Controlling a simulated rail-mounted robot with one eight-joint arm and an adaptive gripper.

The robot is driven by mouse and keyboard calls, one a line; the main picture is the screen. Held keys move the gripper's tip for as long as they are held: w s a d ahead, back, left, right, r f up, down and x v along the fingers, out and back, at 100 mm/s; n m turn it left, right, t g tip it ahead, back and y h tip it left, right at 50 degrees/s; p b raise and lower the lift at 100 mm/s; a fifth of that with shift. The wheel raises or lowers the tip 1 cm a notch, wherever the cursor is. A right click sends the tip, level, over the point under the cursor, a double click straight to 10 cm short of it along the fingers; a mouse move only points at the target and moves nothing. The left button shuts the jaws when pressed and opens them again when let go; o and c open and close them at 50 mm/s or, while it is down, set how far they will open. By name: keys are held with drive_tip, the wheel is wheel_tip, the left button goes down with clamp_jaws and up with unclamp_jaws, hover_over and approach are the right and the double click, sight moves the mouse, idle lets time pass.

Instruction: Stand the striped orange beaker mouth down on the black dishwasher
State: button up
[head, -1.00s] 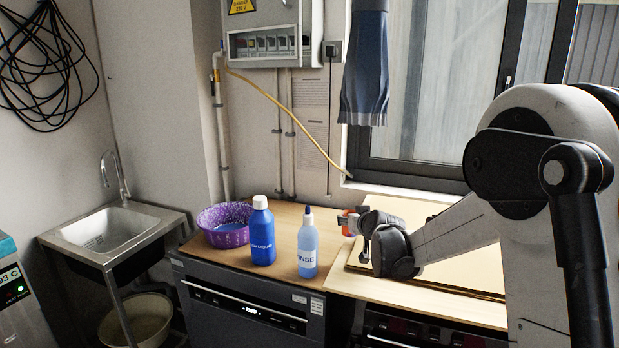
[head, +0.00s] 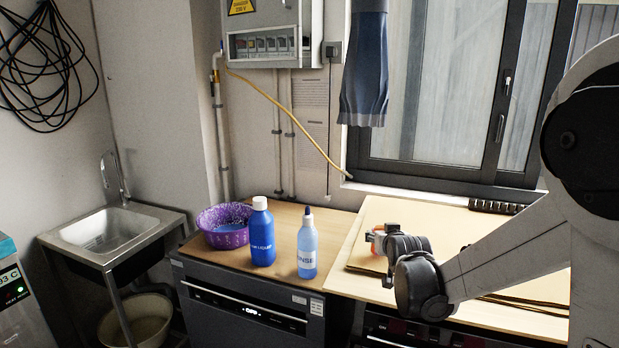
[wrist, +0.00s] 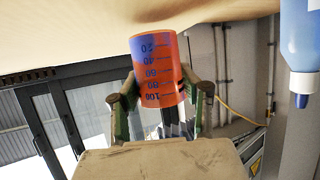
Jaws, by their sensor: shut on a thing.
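The orange beaker (wrist: 158,72) with dark blue scale marks is between the two fingers of my gripper (wrist: 162,92) in the wrist view. The fingers are shut on its sides. The wrist picture is upside down, and the 20 mark points toward the picture's top. I cannot tell for certain which way the mouth faces. In the head view the beaker (head: 376,240) is small and partly hidden by my gripper (head: 388,240), above the light board right of the bottles. The black dishwasher (head: 250,306) stands left of my gripper under a wooden top.
A blue bottle (head: 262,236), a light blue rinse bottle (head: 307,248) and a purple bowl (head: 224,226) stand on the wooden top (head: 284,278). Its front right has some free room. A sink (head: 112,236) is at the left. A window (head: 440,110) is behind.

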drive_tip(key=w+r+p, duration=0.3)
drive_tip(key=r+p, duration=0.3)
drive_tip(key=r, duration=0.5)
drive_tip(key=shift+w+r, duration=0.25)
drive_tip(key=shift+r, duration=0.15)
drive_tip(key=w+r+p, duration=0.3)
drive_tip(key=r+p, duration=0.2)
drive_tip(key=r, duration=0.4)
drive_tip(key=shift+r, duration=0.35)
